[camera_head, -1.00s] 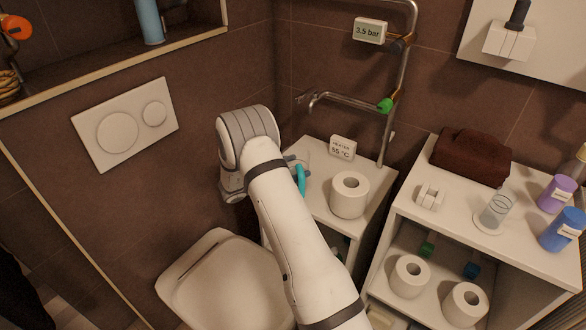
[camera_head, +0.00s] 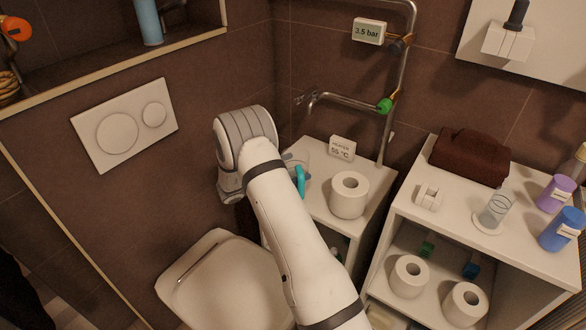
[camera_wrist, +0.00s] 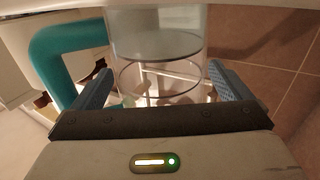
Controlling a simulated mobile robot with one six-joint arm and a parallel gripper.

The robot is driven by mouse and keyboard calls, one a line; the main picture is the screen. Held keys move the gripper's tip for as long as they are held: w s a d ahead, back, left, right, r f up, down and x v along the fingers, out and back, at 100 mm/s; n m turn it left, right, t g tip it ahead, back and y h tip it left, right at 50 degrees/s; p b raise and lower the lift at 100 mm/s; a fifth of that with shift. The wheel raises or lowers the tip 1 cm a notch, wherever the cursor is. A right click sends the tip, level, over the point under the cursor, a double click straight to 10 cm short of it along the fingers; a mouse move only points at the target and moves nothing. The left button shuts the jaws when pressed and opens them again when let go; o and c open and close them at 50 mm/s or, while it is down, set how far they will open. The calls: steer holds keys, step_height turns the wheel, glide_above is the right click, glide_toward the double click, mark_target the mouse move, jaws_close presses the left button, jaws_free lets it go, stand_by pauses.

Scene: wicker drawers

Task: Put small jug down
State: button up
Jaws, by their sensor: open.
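The small jug has a clear body and a teal handle (camera_head: 300,181). It stands on the white cabinet top (camera_head: 322,205) beside the toilet, partly hidden behind my arm in the head view. In the wrist view the clear jug (camera_wrist: 155,45) is straight ahead, its handle curving out to the left. My gripper (camera_wrist: 158,72) is open, with one blue-grey finger on each side of the jug's lower image area. A gap shows between each finger and the clear wall. In the head view my fingers are mostly hidden by the arm.
A toilet paper roll (camera_head: 349,195) stands right of the jug. The toilet lid (camera_head: 225,285) is below left. A shelf unit (camera_head: 410,220) stands right.

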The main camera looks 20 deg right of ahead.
steer(key=s+a, duration=0.1)
steer(key=a, duration=1)
steer(key=w+r+n+t+y, duration=0.4)
steer(key=w+r+t+y, duration=0.35)
steer(key=r, duration=0.25)
steer(key=s+a+r+n+t+y, duration=0.35)
steer(key=a+r+n+y, duration=0.25)
steer(key=r+y, duration=0.25)
steer(key=s+d+f+n+g, duration=0.1)
steer(key=s+n+g, duration=0.1)
steer(key=s, duration=1)
steer(key=s+d+f+n+g+y, duration=0.1)
steer(key=s+g, duration=0.4)
steer(key=s, duration=0.7)
steer(key=s+d+n+g+y, duration=0.1)
steer(key=s+n+g, duration=0.2)
steer(key=s, duration=0.9)
steer(key=shift+s+d+f+g, duration=0.25)
steer(key=shift+s+f+g, duration=0.1)
steer(key=shift+f+g, duration=0.05)
